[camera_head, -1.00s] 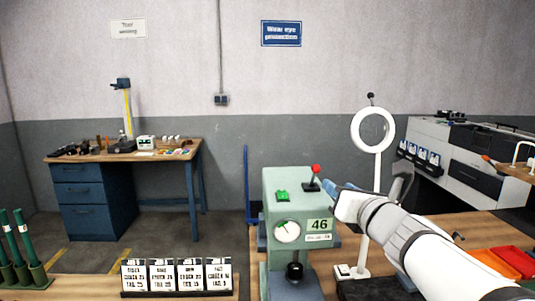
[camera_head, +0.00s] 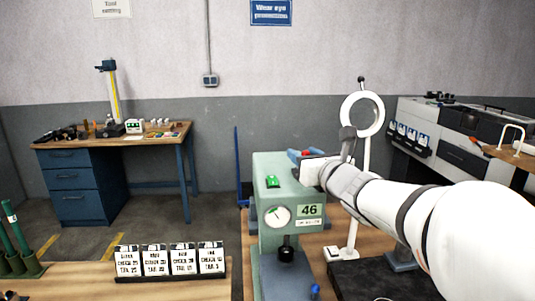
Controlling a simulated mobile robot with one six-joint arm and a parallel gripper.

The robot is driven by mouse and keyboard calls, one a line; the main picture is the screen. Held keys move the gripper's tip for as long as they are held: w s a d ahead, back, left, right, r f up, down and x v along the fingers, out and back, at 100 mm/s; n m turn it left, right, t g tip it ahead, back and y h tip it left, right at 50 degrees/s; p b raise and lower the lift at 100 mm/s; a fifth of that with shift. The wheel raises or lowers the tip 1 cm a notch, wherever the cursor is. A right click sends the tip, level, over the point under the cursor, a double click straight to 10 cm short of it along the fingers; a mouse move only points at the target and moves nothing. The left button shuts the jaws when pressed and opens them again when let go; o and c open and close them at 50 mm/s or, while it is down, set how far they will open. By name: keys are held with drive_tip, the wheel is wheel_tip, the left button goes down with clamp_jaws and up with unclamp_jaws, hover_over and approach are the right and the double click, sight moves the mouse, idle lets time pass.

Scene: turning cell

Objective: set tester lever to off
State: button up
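The tester is a pale green machine (camera_head: 264,229) on the wooden bench, with a round dial (camera_head: 278,217), a green button (camera_head: 272,182) and a label reading 46. Its lever is mostly hidden; only a bit of its red knob (camera_head: 306,153) shows above the tester's top. My gripper (camera_head: 298,156) is at the lever, with a blue fingertip beside the red knob. My white wrist covers the rest of the fingers and the lever's stem. I cannot tell whether the fingers touch or grip the knob.
A white ring on a stand (camera_head: 361,113) rises close behind my wrist. A row of white tags (camera_head: 168,260) stands left of the tester. A blue workbench (camera_head: 80,182) and a grey machine (camera_head: 447,138) stand farther back.

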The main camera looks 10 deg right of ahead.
drive_tip(key=shift+c, duration=0.3)
clamp_jaws()
